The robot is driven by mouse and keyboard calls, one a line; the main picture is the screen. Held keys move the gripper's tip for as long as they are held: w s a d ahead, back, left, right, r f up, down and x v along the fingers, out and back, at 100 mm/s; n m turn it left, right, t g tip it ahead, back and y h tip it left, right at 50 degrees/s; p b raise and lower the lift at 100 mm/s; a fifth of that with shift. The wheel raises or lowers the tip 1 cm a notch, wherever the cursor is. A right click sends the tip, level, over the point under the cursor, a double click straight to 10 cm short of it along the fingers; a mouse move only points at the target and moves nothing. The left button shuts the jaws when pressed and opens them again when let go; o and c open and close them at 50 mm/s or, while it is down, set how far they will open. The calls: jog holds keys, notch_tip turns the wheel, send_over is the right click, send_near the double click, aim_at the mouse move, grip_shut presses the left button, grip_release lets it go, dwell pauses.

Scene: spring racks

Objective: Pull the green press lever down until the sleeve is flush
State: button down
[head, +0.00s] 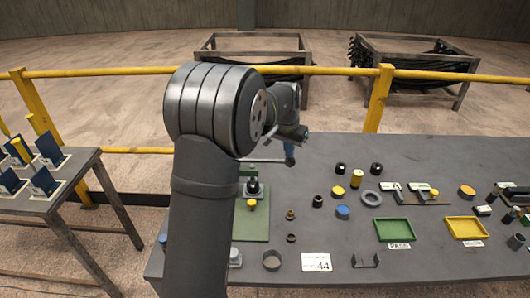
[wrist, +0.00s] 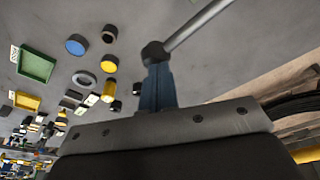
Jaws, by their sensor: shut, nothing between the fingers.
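The green press shows in the head view as a green base plate (head: 251,229) left of the table's middle, partly hidden behind my arm. A dark part and a small yellow piece (head: 252,204) sit above the plate. I cannot tell how the sleeve sits. A thin lever (head: 262,160) reaches right from the press. In the wrist view the lever is a grey rod (wrist: 200,22) ending in a dark knob (wrist: 153,54). My gripper (head: 290,160) is at the lever's free end. Its blue fingers (wrist: 158,88) are shut and empty, appearing against or right beside the knob; contact is unclear.
A green tray (head: 394,241) and a yellow tray (head: 483,238) lie to the right among several rings and cylinders. A white card (head: 316,262) lies near the front. A yellow rail (head: 330,70) runs behind the table. A side table (head: 60,205) stands left.

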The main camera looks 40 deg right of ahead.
notch_tip(320, 180, up, 10)
jog(key=shift+f, duration=0.15)
dwell(1.0)
jog(key=shift+f, duration=2.8)
jog(key=c, duration=0.8)
grip_release()
jog(key=shift+w, duration=0.1)
jog(key=o, duration=0.8)
jog(key=w+a+r+n, duration=0.2)
jog(key=w+a, duration=0.2)
jog(key=a, duration=0.2)
jog(key=shift+w+r+g, duration=0.3)
jog(key=shift+w, duration=0.05)
jog(key=w+a+r+n+g+h, duration=0.1)
jog(key=w+a+r+n, duration=0.15)
jog(key=a, duration=0.55)
jog(key=w+a+r+n+h, duration=0.1)
jog(key=w+a+r+n, duration=0.1)
jog(key=w+a+r, duration=0.35)
notch_tip(320, 180, down, 11)
jog(key=s+d, duration=0.1)
jog(key=s, duration=0.1)
jog(key=shift+s+d, duration=0.25)
